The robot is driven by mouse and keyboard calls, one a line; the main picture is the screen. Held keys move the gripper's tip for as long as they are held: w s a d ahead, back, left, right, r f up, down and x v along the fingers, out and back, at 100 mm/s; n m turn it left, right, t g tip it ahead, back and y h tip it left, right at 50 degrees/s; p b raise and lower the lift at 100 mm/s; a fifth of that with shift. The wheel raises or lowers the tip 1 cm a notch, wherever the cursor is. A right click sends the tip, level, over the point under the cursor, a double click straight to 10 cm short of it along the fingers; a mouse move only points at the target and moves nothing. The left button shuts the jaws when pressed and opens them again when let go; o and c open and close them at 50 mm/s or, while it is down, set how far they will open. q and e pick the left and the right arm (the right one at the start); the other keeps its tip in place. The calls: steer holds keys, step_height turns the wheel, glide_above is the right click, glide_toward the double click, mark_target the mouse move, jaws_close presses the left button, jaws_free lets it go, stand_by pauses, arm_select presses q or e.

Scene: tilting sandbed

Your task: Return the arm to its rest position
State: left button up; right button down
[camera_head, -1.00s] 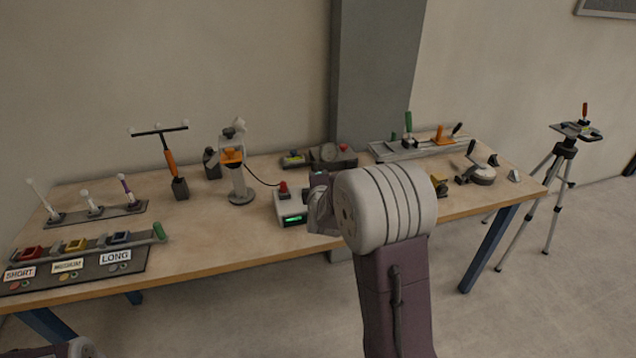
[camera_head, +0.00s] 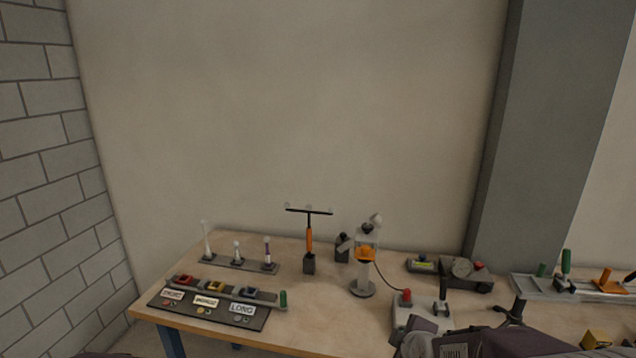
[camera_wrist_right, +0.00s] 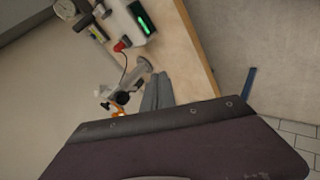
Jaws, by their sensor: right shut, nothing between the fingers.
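My right arm (camera_head: 480,344) shows at the lower right of the head view, in front of the table's front part. In the right wrist view my right gripper (camera_wrist_right: 157,84) shows as two grey fingers, shut together and empty. Beyond them lie the table top (camera_wrist_right: 177,45) and a stand with a white column (camera_wrist_right: 132,80). The gripper seems to hold nothing and stands apart from the objects, though its height over the table is hard to tell. My left gripper is not in view.
A white box with a red button (camera_head: 406,297) stands close behind my right arm. A grey rail fixture (camera_head: 540,287) is at the right.

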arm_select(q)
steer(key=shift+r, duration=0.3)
arm_select(e)
steer(key=s+a+f+m+g, duration=0.1)
steer(key=s+f+m+g, duration=0.3)
steer(key=s, duration=0.5)
steer(key=s+f+m+g, duration=0.4)
steer(key=s+m, duration=0.4)
steer(key=s, duration=0.1)
steer(key=shift+a+y, duration=0.3)
steer(key=shift+a, duration=0.05)
